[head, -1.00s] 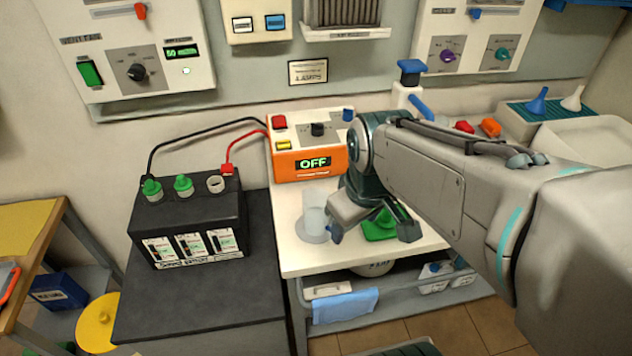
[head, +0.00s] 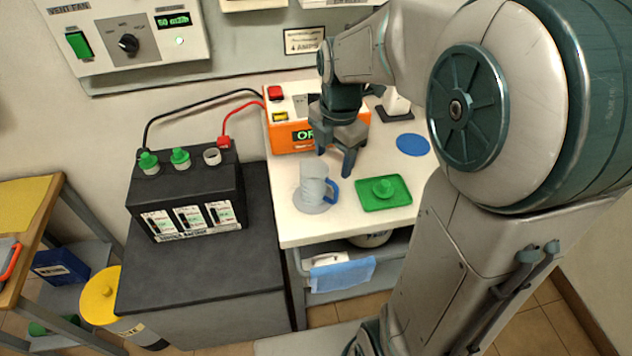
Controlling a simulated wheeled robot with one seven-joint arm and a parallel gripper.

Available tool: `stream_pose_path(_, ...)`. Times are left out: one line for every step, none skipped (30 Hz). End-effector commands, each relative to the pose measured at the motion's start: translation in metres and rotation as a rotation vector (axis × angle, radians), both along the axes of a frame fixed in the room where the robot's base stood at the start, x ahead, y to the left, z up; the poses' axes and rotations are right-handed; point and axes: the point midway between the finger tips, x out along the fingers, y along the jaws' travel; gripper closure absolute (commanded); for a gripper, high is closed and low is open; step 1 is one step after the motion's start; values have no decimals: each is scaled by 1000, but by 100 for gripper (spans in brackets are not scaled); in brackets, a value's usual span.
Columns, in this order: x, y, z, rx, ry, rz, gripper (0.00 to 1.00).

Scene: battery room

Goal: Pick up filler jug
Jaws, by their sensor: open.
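The filler jug (head: 313,184) is a pale, translucent jug with a blue handle on its right side. It stands upright on a round grey mat on the white bench top, right of the black battery. My gripper (head: 334,166) is open and empty, pointing down just above and behind the jug, slightly to its right. Its fingers look apart from the jug. The handle shows clear in front of the fingers.
A green tray (head: 402,197) with a green cap lies right of the jug. The orange charger (head: 290,139) stands behind, partly hidden by my gripper. A blue disc (head: 413,145) lies at the back right. The black battery (head: 185,195) with red and black leads stands at left.

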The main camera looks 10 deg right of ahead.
Motion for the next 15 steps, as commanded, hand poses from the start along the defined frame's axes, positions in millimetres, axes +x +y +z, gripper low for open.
stream_pose_path(0, 0, -10, 0, 6, 2, 40)
stream_pose_path(-1, 1, -15, 1, 7, 1, 40)
stream_pose_path(0, 1, -24, 0, 7, 1, 40)
stream_pose_path(0, 1, -30, 1, 7, 0, 40)
stream_pose_path(0, 1, -36, 0, 8, 0, 40)
stream_pose_path(1, 1, -44, 0, 7, 0, 40)
stream_pose_path(1, 1, -50, 0, 7, 0, 40)
stream_pose_path(1, 1, -55, 0, 7, -1, 40)
stream_pose_path(2, 2, -61, 1, 5, -1, 40)
stream_pose_path(3, 2, -65, 1, 5, -1, 40)
stream_pose_path(3, 2, -68, 0, 4, -1, 40)
stream_pose_path(3, 2, -72, 1, 3, -2, 40)
stream_pose_path(3, 2, -74, 1, 3, -2, 40)
stream_pose_path(3, 2, -75, 0, 2, -2, 40)
stream_pose_path(3, 2, -77, 0, 1, -2, 40)
